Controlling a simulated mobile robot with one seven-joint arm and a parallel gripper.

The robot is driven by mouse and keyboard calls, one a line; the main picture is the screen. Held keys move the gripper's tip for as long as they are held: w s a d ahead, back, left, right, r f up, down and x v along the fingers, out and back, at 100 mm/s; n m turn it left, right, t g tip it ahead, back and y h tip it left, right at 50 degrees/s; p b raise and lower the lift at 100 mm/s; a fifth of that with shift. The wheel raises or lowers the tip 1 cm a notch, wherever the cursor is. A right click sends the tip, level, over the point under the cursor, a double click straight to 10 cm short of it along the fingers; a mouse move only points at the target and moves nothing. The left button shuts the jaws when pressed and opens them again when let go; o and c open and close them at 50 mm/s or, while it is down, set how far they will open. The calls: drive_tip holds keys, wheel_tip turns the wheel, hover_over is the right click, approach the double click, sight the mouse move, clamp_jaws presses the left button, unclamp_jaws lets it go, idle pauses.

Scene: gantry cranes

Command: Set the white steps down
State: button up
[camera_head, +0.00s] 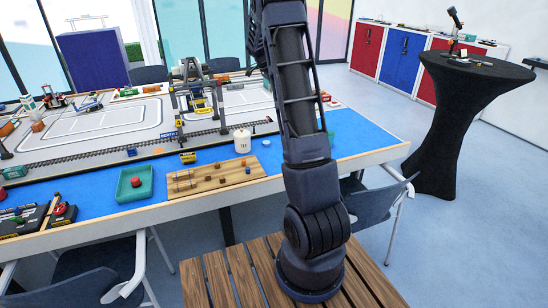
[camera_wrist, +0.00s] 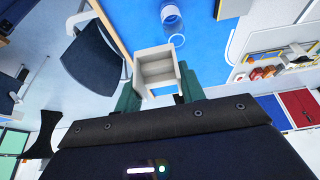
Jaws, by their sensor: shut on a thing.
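The white steps (camera_wrist: 157,68) show in the wrist view as a pale, blocky, hollow-looking piece. My gripper (camera_wrist: 158,92) has green fingers on either side of the steps and is shut on them. Behind the steps in that view lies the blue table surface (camera_wrist: 142,25). I cannot tell whether the steps touch it. In the head view my arm hides the steps and most of the gripper.
A white cylinder (camera_head: 242,141), a wooden board (camera_head: 215,178) with small blocks and a green tray (camera_head: 134,184) stand along the table's front. A gantry crane (camera_head: 195,95) stands behind. Blue table surface (camera_head: 350,135) right of my arm looks mostly clear. Chairs (camera_head: 380,210) stand near the edge.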

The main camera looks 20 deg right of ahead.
sight(277, 155)
wheel_tip(277, 155, down, 34)
drive_tip(key=shift+d+f, duration=0.1)
drive_tip(key=shift+f, duration=0.15)
idle(0.5)
drive_tip(key=shift+f, duration=0.15)
drive_tip(key=o, duration=1)
drive_tip(key=shift+c, duration=0.2)
